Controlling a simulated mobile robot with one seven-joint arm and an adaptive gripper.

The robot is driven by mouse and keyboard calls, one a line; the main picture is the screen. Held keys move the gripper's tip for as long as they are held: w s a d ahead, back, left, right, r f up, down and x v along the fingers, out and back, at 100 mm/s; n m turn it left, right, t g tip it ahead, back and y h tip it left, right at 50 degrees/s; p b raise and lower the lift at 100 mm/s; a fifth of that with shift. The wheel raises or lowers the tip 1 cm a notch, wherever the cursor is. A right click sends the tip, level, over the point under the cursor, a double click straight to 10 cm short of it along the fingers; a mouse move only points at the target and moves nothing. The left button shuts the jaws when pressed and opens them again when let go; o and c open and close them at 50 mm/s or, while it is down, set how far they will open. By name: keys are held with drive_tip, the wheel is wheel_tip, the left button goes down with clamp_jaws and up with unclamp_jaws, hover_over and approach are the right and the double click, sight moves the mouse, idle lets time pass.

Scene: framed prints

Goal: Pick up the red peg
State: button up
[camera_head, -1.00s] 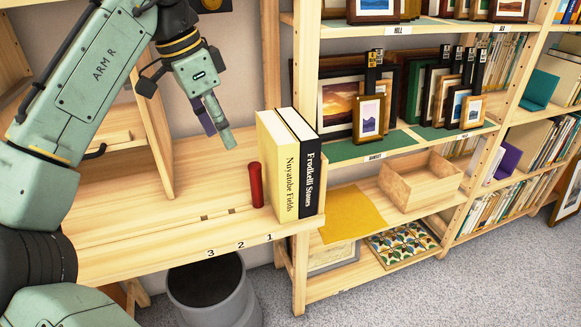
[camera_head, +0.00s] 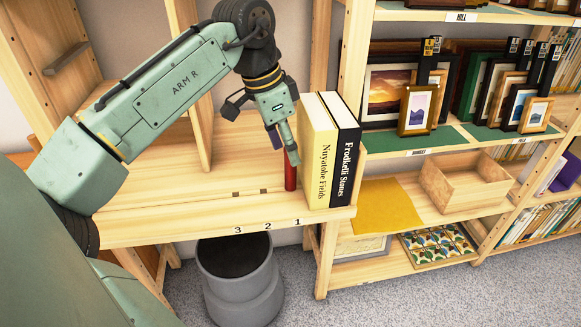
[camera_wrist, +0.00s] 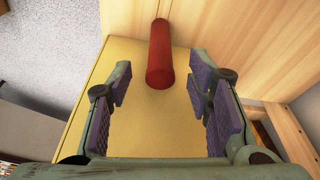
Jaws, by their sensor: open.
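The red peg (camera_head: 290,174) stands upright on the wooden shelf, just left of the yellow book, near the numeral 1. My gripper (camera_head: 284,147) is at the peg's top in the head view and hides part of it. In the wrist view the red peg (camera_wrist: 160,55) lies ahead of the open purple-padded fingers, roughly centred between them. My gripper (camera_wrist: 160,105) is empty there, and no finger touches the peg in that view.
The yellow book (camera_head: 317,155) and a black-spined book (camera_head: 346,160) stand right of the peg. Two small slots lie left of it on the shelf. A grey bin (camera_head: 238,280) is below. Framed prints and an open wooden box (camera_head: 467,190) fill the shelves at right.

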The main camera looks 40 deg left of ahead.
drive_tip(key=shift+w+d+f, duration=0.1)
drive_tip(key=shift+w+f, duration=0.15)
drive_tip(key=shift+f, duration=0.4)
drive_tip(key=shift+c, duration=0.5)
clamp_jaws()
